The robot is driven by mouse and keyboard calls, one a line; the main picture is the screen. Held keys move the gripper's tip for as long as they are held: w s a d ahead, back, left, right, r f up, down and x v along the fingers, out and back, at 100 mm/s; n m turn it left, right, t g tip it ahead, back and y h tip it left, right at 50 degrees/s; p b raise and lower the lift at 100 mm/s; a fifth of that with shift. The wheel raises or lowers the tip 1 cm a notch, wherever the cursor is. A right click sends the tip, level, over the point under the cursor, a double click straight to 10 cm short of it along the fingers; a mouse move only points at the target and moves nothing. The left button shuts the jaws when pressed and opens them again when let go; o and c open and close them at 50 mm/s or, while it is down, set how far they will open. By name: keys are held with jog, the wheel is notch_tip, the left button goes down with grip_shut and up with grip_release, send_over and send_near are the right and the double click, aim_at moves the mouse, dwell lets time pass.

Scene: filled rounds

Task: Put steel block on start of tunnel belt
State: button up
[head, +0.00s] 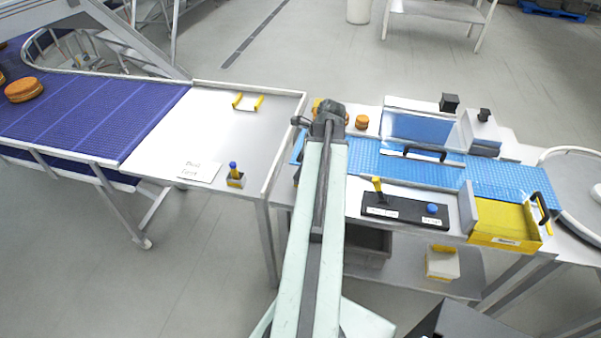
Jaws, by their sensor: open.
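The tunnel belt (364,158) is a blue belt running left to right through a steel-and-blue tunnel housing (420,122). Its left end is partly hidden behind my arm. My gripper (322,122), at the far end of my arm, is over that left end; its fingertips are mostly hidden, and it is open. Something orange shows just behind it, mostly covered. No plain steel block can be told for sure. A small block with a yellow top and blue knob (235,177) stands on the steel table (215,130) at the left, apart from my gripper.
An orange round (361,122) sits behind the belt. A yellow bin (505,222) stands at the front right, next to a black control panel (405,208). A purple belt (90,115) carrying orange rounds is at the left. A yellow-ended handle (247,107) is on the steel table.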

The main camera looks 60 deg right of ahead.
jog(key=shift+m, duration=0.8)
jog(key=f+b, duration=0.4)
jog(key=b, duration=0.1)
jog(key=f+b, duration=0.2)
jog(key=f, duration=0.1)
jog(key=shift+w+d+f+b, duration=0.1)
jog(key=shift+d+b, duration=0.25)
jog(key=shift+r, duration=0.2)
grip_shut()
